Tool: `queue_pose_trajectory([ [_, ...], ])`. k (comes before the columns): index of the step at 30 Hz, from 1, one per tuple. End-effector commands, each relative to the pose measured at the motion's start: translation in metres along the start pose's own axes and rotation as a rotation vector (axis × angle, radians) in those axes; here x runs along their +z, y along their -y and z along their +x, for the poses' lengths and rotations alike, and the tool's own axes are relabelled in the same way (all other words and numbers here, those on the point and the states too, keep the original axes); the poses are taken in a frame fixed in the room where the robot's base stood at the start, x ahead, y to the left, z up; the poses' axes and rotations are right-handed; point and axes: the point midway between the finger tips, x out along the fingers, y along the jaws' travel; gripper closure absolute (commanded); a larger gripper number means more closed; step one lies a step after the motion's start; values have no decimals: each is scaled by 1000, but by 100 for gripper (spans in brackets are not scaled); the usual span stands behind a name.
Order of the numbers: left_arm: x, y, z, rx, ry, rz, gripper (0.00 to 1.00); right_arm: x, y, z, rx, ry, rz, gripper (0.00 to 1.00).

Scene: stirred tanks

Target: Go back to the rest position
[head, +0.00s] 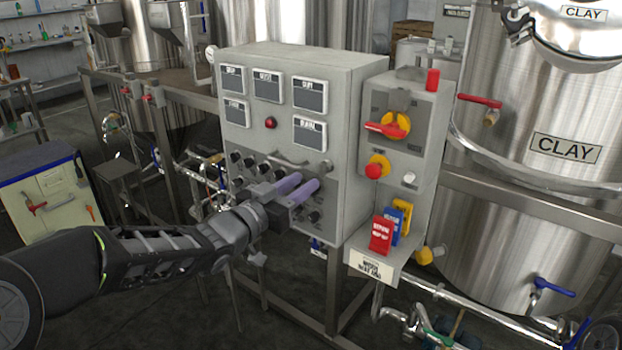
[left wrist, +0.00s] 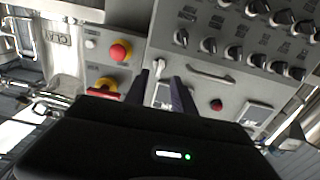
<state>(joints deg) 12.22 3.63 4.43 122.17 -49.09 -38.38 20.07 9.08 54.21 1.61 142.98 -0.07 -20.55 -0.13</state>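My left gripper (head: 306,183) is in front of the lower knob panel of the grey control cabinet (head: 345,75). Its two fingers are apart with nothing visibly held between them. The left wrist view also shows the left gripper (left wrist: 161,85), with a gap between the dark fingers and the panel behind. In that view the rows of black knobs (left wrist: 236,53) and a grey handle (left wrist: 209,71) lie beyond the fingers. I cannot tell whether the fingertips touch the panel. My right gripper is in neither view.
A side box bears a red-and-yellow rotary switch (head: 393,126) and a red push button (head: 374,171). Below it are a red tag (head: 381,235) and a blue tag (head: 397,222). A steel clay tank (head: 560,215) stands right. A workbench cabinet (head: 60,200) stands left.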

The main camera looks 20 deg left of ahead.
Motion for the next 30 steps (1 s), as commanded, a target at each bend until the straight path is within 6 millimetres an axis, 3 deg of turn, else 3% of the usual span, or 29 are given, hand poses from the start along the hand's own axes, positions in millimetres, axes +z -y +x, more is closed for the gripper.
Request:
queue_pose_trajectory([
  [6,0,0,-21,-1,0,-1,69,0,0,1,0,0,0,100],
  [23,6,6,-22,-25,20,27,69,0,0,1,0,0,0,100],
  [26,30,16,-24,-84,76,-11,69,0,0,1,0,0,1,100],
  [29,82,15,-25,-126,183,-90,69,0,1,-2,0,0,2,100],
  [30,107,12,-26,-138,237,-127,69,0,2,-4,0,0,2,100],
])
